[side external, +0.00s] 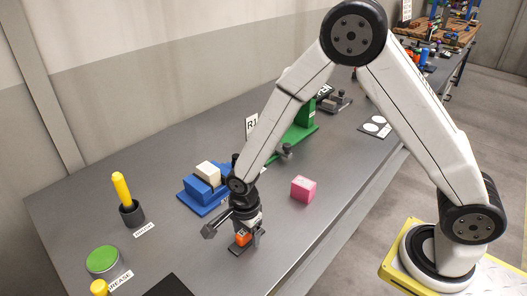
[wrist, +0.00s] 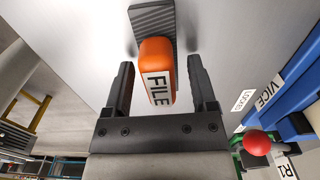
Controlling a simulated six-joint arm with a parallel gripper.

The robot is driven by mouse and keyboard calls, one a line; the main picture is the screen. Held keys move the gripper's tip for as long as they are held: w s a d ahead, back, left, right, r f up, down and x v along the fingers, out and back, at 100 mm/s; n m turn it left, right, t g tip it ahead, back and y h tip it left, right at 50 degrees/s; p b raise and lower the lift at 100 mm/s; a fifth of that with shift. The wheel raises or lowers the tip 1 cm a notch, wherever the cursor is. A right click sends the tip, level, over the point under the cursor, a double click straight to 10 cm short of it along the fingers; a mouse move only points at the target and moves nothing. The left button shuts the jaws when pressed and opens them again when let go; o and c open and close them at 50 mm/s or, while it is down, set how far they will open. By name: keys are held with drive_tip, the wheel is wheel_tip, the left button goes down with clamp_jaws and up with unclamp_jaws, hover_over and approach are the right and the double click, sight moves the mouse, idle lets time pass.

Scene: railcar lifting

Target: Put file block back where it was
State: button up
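The file block has an orange body (wrist: 157,70) lettered FILE and a dark hatched part (wrist: 153,20). In the side view its orange part (side external: 243,239) shows low at the table, partly covered by my gripper. My gripper (wrist: 161,80) points down over it. In the wrist view its two dark fingers stand either side of the orange body, with a visible gap on each side, so it is open around the block and not clamped on it. The block's underside is hidden.
A blue vice (side external: 203,191) holding a cream block (side external: 208,173) stands behind my gripper. A pink cube (side external: 303,188) is to the right. A yellow-handled tool (side external: 122,189) in a dark cup and a green-topped tin (side external: 102,260) are left. A black mat (side external: 168,287) lies in front.

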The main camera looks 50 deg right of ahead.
drive_tip(key=shift+r, duration=0.1)
wheel_tip(320, 180, up, 12)
idle(0.9)
drive_tip(key=shift+d, duration=0.1)
idle(0.5)
drive_tip(key=s+d+n+t, duration=0.2)
drive_tip(key=s+d+n, duration=0.7)
drive_tip(key=n, duration=0.9)
drive_tip(key=shift+d+t, duration=0.3)
drive_tip(key=shift+d, duration=1.15)
drive_tip(key=shift+w, duration=0.1)
